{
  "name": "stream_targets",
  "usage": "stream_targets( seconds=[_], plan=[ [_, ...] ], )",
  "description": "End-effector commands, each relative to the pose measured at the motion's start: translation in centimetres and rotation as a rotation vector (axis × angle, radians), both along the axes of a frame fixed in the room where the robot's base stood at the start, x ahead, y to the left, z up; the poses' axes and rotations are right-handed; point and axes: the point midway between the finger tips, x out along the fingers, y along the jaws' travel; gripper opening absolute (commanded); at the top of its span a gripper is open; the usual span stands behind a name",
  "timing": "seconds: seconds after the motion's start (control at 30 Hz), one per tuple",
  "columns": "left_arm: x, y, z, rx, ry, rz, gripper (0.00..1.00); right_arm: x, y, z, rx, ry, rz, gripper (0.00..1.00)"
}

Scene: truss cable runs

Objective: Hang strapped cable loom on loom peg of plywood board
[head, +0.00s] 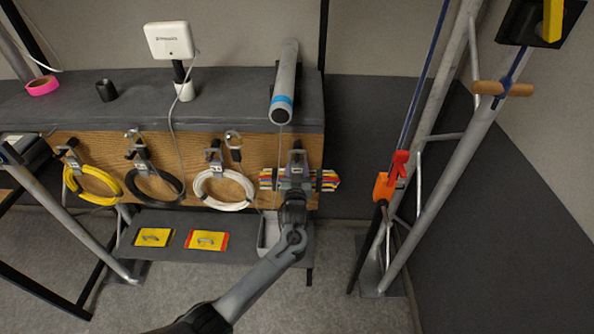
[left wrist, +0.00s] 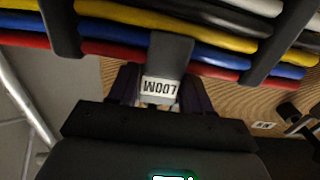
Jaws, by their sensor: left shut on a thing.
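The strapped cable loom (head: 328,181) is a flat bundle of red, blue, yellow, black and white cables in front of the right end of the plywood board (head: 257,152). In the left wrist view the loom (left wrist: 125,30) fills the top, with dark straps around it and a central tab marked LOOM. My left gripper (head: 293,184) is shut on that tab; its fingers (left wrist: 160,92) flank it. A dark peg bracket (head: 297,157) shows just above the loom. Whether the loom rests on the peg is hidden. My right gripper is not in view.
Yellow (head: 95,186), black (head: 153,187) and white (head: 224,189) coils hang on pegs to the left. A grey tube (head: 285,80) lies on the dark bench top (head: 235,95) above. A metal truss (head: 445,180) with an orange-red device (head: 391,180) stands right.

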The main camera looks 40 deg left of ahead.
Motion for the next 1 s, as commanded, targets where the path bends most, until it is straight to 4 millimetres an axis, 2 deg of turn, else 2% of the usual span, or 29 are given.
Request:
stream_targets(
  seconds=[0.03,0.07,0.23,0.67,1.0],
  plan=[
    [0.1,0.0,0.5,0.003,-0.009,0.0,0.0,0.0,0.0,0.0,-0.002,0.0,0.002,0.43],
    [0.1,0.0,0.5,0.003,-0.009,0.0,0.54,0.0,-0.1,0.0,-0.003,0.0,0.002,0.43],
    [0.1,0.0,0.3,0.002,-0.006,0.0,0.79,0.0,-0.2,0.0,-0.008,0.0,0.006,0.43],
    [-0.7,-0.6,-0.2,-0.001,0.005,-0.002,0.79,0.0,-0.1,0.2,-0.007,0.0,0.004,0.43],
    [-5.0,-3.7,0.0,-0.002,0.001,0.0,0.79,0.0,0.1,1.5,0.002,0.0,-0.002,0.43]
  ],
)
